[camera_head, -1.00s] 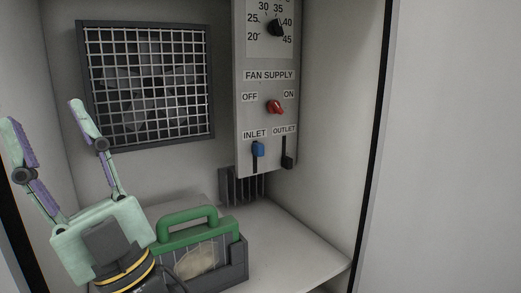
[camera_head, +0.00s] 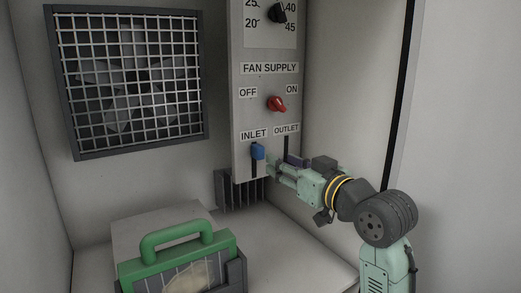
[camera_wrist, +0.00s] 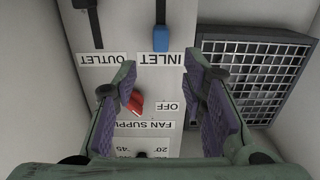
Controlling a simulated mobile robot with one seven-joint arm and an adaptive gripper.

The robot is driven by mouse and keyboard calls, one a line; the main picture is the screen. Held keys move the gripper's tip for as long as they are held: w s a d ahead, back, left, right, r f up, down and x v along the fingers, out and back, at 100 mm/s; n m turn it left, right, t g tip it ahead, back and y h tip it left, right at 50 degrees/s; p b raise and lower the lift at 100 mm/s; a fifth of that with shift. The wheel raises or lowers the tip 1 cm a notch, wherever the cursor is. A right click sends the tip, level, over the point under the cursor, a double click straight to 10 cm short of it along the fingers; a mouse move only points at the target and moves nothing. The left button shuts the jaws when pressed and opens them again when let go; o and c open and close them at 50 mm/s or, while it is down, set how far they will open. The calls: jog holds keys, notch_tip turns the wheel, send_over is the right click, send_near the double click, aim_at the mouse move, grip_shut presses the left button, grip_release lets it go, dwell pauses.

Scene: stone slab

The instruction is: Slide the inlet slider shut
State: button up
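The blue inlet slider (camera_head: 257,151) sits near the top of its dark vertical slot, just under the INLET label, on the grey control panel (camera_head: 241,120). The slot continues below it. The wrist view is upside down and shows the inlet slider (camera_wrist: 161,37) ahead of my fingertips, beyond the INLET label. My gripper (camera_head: 271,164) is at the panel's lower right, close to the inlet slider. In the wrist view my gripper (camera_wrist: 163,62) is open and empty, its fingers spread either side of the line to the slider. No contact with the slider shows.
The black outlet slider (camera_wrist: 85,3) is beside the inlet; my gripper hides it in the head view. A red fan switch (camera_head: 276,103) and black dial (camera_head: 278,13) are above. A fan grille (camera_head: 135,80) and green-handled box (camera_head: 180,262) are left.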

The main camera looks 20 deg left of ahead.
aim_at(262, 151)
jog(key=p+x, duration=0.2)
jog(key=x, duration=0.7)
jog(key=shift+w+a, duration=0.1)
jog(key=shift+a, duration=0.05)
jog(key=shift+c, duration=0.2)
grip_shut()
dwell(0.4)
